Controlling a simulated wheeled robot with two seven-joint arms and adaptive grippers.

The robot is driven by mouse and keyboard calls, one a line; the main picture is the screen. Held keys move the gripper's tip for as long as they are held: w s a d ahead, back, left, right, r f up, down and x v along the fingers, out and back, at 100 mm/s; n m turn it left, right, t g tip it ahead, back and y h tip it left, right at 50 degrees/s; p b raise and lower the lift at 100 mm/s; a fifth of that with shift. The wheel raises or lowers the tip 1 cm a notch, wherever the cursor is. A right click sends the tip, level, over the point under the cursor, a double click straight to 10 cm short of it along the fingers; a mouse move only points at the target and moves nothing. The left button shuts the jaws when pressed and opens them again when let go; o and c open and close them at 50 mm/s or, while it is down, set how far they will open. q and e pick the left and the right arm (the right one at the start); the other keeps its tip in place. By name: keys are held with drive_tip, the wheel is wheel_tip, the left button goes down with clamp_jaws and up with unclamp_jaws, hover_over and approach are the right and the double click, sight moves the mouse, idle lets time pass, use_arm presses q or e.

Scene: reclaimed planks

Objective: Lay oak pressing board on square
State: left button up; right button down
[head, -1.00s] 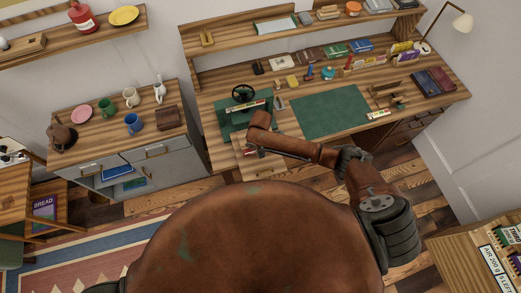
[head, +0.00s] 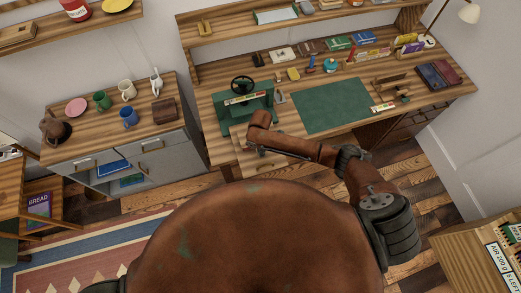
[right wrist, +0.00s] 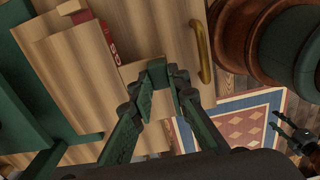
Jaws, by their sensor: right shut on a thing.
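My right gripper (right wrist: 160,82) is shut on a piece of plain light wood (right wrist: 132,72) in the right wrist view, at the open drawer of the desk. Most of that piece is hidden by the fingers, so I cannot tell its full shape. A pale wooden board (right wrist: 75,75) lies close by on the left. In the head view my right forearm hides this gripper. A green rectangular mat (head: 330,107) lies bare on the desk; I cannot tell a separate marked square. My left gripper (right wrist: 277,122) shows small at the right edge of the wrist view, apparently open and empty.
A green press with a black handwheel (head: 242,86) stands left of the mat. A red labelled item (right wrist: 112,40) lies in the drawer, whose front has a brass handle (right wrist: 200,50). Small tools line the desk's back. A grey cabinet (head: 168,158) stands to the left.

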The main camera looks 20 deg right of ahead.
drive_tip(key=shift+f, duration=0.2)
idle(0.6)
drive_tip(key=c, duration=1.8)
unclamp_jaws()
drive_tip(key=shift+o, duration=0.2)
drive_tip(key=shift+r, duration=0.1)
